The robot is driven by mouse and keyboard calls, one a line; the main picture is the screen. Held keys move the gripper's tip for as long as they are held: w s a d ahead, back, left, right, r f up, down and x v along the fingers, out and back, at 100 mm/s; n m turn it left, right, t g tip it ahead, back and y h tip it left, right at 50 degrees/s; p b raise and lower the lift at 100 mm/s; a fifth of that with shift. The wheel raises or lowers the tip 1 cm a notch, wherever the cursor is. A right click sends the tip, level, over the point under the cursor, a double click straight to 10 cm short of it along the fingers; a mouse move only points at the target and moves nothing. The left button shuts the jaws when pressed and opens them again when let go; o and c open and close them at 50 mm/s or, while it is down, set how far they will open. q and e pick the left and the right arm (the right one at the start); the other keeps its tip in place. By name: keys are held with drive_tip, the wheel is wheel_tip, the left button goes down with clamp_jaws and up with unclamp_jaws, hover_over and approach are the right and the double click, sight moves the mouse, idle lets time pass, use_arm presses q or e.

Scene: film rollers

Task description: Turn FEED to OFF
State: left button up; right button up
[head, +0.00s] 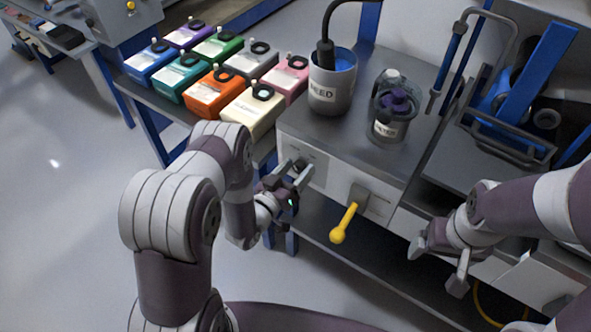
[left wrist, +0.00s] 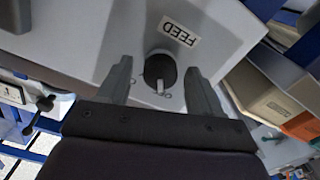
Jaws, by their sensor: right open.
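The FEED knob (left wrist: 158,76) is a round black dial with a pale pointer bar on the grey cabinet's front panel, below a white FEED label (left wrist: 179,32) in the left wrist view. Small marks by the knob are too small to read, so I cannot tell its setting. My left gripper (left wrist: 160,64) is open, its two fingers on either side of the knob, with no clear contact. In the head view my left gripper (head: 290,180) is at the panel's left end, partly hiding the knob. My right gripper (head: 437,267) is open and empty in front of the cabinet at right.
A yellow-handled lever (head: 345,222) sticks out right of the knob. On the cabinet top stand a grey cup (head: 331,85) with blue liquid and a hose, and a jar (head: 392,112) with something purple. Several coloured boxes (head: 213,92) fill the left bench.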

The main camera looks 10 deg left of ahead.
use_arm(q)
drive_tip(key=v, duration=1.2)
drive_tip(key=shift+s+p, duration=0.35)
drive_tip(key=shift+a, duration=0.1)
